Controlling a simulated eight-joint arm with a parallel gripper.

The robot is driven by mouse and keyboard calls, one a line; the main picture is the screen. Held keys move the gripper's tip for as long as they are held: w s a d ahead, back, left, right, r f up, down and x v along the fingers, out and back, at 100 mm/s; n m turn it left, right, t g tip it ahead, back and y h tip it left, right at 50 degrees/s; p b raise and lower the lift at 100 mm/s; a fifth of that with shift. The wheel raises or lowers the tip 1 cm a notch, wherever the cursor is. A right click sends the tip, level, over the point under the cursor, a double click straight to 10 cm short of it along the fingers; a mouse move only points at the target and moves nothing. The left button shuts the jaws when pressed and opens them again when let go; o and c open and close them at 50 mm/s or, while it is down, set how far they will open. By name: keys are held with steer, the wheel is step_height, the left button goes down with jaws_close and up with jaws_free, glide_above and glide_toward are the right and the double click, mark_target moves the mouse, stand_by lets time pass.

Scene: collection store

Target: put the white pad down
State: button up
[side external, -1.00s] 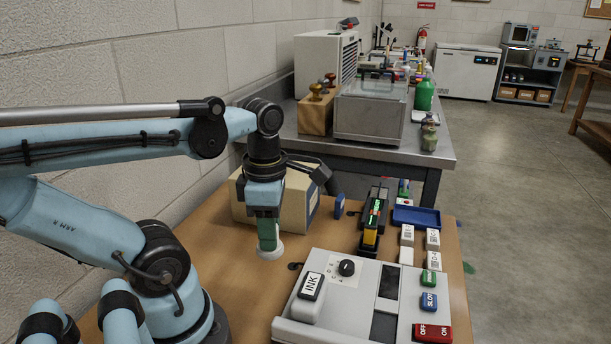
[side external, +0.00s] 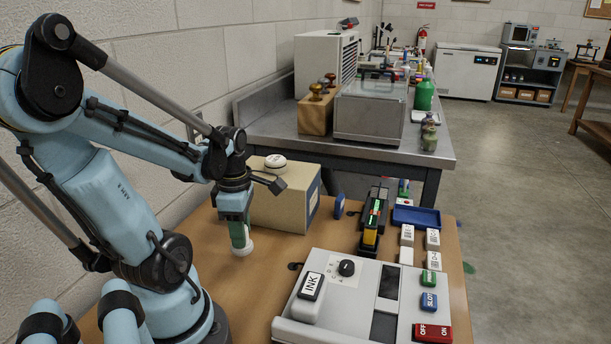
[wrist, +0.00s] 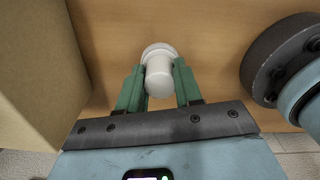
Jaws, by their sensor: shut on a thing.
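My gripper (side external: 240,237) points straight down with green fingers, beside the front left of a beige box. It is shut on the white pad (side external: 243,250), a small white piece with a wide round foot. In the wrist view the pad (wrist: 159,75) sits upright between the two green fingers (wrist: 159,90), its wide foot toward the wooden tabletop. The foot is at or just above the tabletop (side external: 262,285); I cannot tell whether it touches.
The beige box (side external: 285,205) stands close by, with a white round disc (side external: 275,162) on top. A grey machine with an INK block (side external: 311,286) lies front right. A black device (side external: 374,222) and a blue tray (side external: 416,216) are farther right. Bare wood surrounds the pad's front.

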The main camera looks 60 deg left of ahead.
steer(key=shift+f, duration=1.85)
steer(key=shift+f, duration=0.15)
steer(key=o, duration=1)
